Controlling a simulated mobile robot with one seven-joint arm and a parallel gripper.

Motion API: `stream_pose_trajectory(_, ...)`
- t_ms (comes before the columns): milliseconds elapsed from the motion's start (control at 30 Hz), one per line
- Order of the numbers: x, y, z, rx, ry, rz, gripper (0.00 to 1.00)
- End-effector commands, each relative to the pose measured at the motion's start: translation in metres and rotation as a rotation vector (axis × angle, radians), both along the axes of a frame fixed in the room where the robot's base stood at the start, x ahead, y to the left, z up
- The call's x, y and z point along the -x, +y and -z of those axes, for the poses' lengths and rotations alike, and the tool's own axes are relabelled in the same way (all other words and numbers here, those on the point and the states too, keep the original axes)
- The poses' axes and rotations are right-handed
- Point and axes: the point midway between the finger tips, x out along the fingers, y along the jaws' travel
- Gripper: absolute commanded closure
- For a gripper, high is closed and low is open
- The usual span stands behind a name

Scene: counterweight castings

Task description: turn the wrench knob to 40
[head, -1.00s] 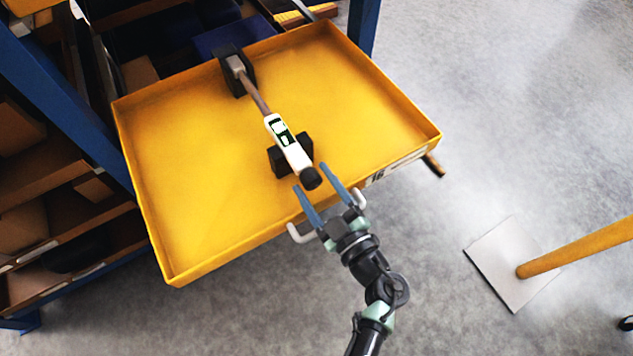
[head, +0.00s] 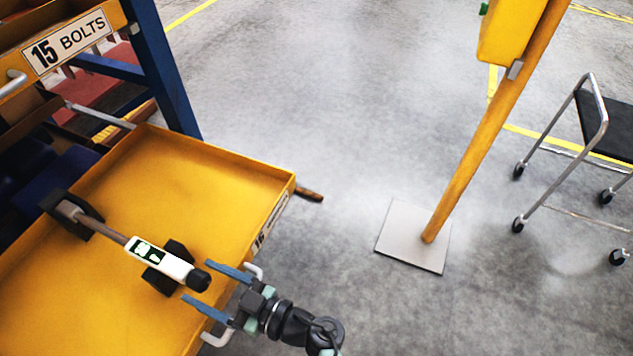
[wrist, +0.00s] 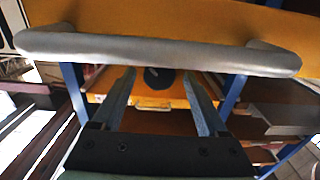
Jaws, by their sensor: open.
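A torque wrench (head: 158,260) with a white body and a small green-and-dark display lies across black supports in a yellow drawer. Its black knob (head: 199,280) is at the handle end, near the drawer's front wall. My gripper (head: 196,282) is open, with one blue-grey finger on each side of the knob. I cannot tell whether either finger touches it. In the wrist view the dark round knob (wrist: 158,78) shows between the open fingers, partly under the drawer handle in the picture. The display's reading is too small to make out.
The yellow drawer (head: 240,170) has a front wall and a pale handle (wrist: 160,52) close to my gripper. A blue rack post (head: 165,70) stands behind. A yellow post on a grey base plate (head: 410,235) and a trolley (head: 590,130) stand right, with open floor between.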

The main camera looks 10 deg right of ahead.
Motion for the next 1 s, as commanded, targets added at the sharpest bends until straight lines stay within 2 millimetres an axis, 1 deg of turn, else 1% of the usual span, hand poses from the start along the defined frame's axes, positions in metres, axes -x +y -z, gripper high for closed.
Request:
stream_pose_trajectory(33,0.008,-0.014,0.002,0.008,0.003,0.007,0.24)
stream_pose_trajectory(600,0.079,-0.104,0.002,0.011,-0.003,0.006,0.24)
stream_pose_trajectory(667,0.068,-0.108,-0.005,-0.021,-0.015,0.057,0.24)
stream_pose_trajectory(767,0.055,-0.121,-0.014,-0.067,-0.024,0.140,0.24)
stream_pose_trajectory(1000,0.028,-0.158,-0.031,-0.178,-0.028,0.336,0.24)
